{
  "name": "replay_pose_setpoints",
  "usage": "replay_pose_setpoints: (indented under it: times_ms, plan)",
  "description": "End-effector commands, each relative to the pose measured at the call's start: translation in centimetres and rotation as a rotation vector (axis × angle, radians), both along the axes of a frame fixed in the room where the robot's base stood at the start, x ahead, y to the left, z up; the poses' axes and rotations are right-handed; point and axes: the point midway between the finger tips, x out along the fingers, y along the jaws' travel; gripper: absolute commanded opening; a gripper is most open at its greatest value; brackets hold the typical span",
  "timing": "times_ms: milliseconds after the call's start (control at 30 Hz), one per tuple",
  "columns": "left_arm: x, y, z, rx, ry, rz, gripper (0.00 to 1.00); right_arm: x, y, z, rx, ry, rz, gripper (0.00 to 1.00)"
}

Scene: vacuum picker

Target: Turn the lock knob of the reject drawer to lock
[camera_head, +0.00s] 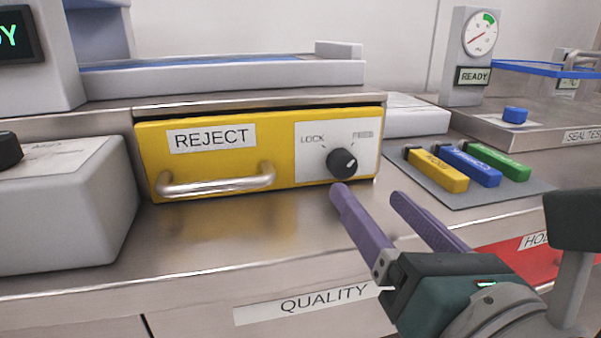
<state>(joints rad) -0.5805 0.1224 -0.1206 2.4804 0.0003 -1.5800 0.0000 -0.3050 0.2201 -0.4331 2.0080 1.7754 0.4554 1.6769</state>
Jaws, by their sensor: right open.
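The yellow reject drawer (220,160) sits shut, or nearly so, under a steel top, with a REJECT label and a metal bar handle (215,181). My left gripper is not in view.
A grey box (70,200) stands left of the drawer. Yellow, blue and green blocks (470,165) lie on a grey mat to the right. A gauge post (472,60) and a sealing tray stand behind them. Bare steel counter lies before the drawer.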

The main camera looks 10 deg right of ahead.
Motion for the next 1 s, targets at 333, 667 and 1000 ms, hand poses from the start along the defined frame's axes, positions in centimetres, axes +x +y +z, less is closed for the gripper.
replay_pose_setpoints:
  times_ms: [333,667,1000]
  plan:
    - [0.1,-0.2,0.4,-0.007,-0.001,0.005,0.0,5.3,0.2,0.0,-0.002,-0.001,0.001,0.69]
    - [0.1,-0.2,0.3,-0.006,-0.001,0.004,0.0,6.0,0.3,0.0,-0.002,-0.001,0.002,0.69]
    - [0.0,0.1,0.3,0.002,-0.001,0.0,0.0,5.9,0.2,0.0,-0.002,-0.001,0.002,0.37]
